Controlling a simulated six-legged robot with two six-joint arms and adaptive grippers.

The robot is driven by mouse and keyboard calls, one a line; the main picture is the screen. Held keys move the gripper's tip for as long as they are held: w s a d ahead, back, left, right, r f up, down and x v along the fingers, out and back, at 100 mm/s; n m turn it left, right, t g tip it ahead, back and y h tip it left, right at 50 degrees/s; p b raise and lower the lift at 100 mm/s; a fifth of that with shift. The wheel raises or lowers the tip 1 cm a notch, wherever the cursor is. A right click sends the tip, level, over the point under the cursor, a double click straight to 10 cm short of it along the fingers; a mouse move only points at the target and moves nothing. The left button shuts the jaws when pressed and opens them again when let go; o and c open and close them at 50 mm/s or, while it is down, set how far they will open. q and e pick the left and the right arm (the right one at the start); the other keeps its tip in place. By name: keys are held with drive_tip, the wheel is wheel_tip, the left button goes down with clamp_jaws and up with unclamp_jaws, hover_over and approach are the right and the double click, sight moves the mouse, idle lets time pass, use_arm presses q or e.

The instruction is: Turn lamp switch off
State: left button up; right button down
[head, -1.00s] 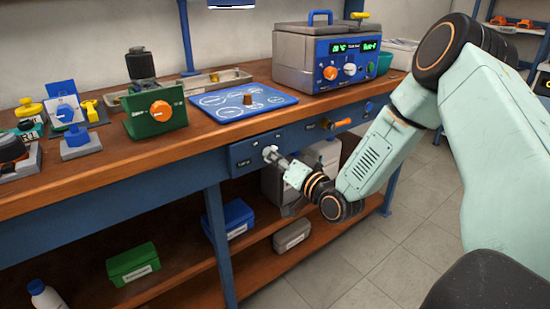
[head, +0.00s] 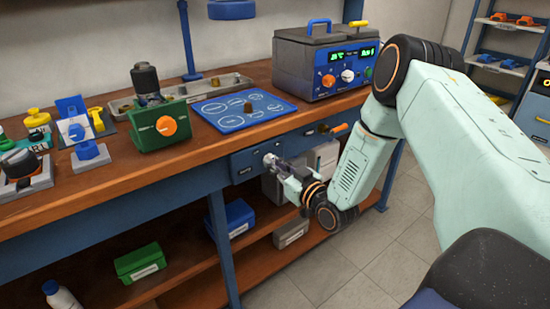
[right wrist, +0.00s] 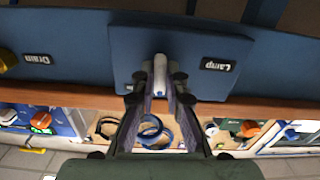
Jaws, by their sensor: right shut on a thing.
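The lamp switch (head: 268,159) is a small pale lever on a blue panel (head: 241,165) at the front edge of the workbench. In the right wrist view the lever (right wrist: 160,68) stands out from the panel beside an upside-down "Lamp" label (right wrist: 218,64). My right gripper (head: 277,166) is at the switch, its fingers shut on the lever; the fingers (right wrist: 159,97) flank it in the wrist view. The fingers partly hide the lever. The blue lamp (head: 231,10) hangs at the top of the head view, its underside looking dark. My left gripper is not in view.
The wooden workbench (head: 110,172) carries a green box with an orange knob (head: 166,126), a blue mat (head: 226,119) and a blue-fronted bath unit (head: 340,77). The lower shelf holds bins. Floor at right is clear.

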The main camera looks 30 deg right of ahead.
drive_tip(key=shift+n+p, duration=2.45)
drive_tip(key=shift+n, duration=1.15)
drive_tip(key=shift+f, duration=0.1)
drive_tip(key=c, duration=1.4)
unclamp_jaws()
drive_tip(key=s, duration=0.8)
drive_tip(key=s+d, duration=0.1)
drive_tip(key=s, duration=0.3)
